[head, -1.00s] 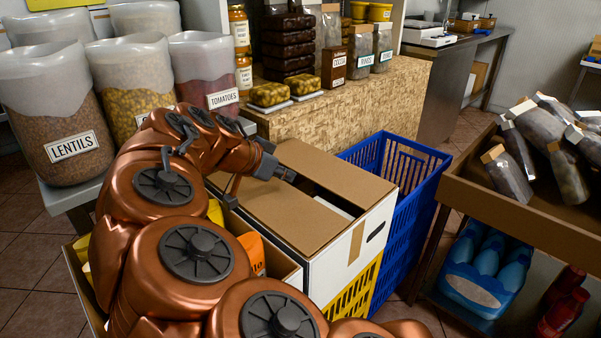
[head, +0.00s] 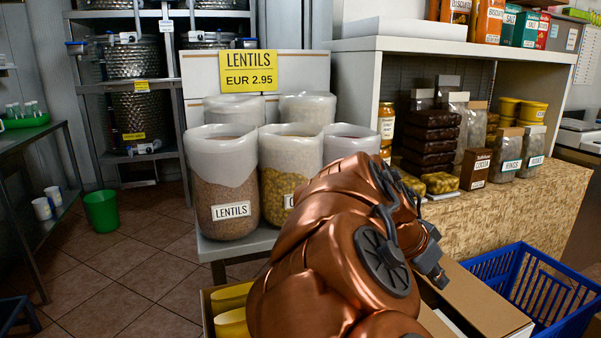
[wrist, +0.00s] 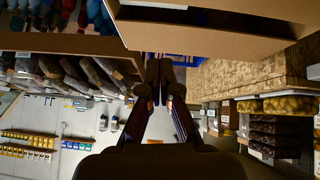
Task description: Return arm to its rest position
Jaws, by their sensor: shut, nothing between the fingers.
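My copper-coloured arm is folded across the lower middle of the head view. My gripper (head: 440,275) is at its far end, small and partly hidden behind the arm, above the cardboard box. In the wrist view my gripper (wrist: 160,72) has its two dark fingers together with nothing between them. That view looks upside down.
Clear sacks of lentils (head: 225,190) and other goods stand left of my arm. A cardboard box (head: 485,305) and a blue crate (head: 535,285) are at the lower right. A shelf unit (head: 440,45) stands behind.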

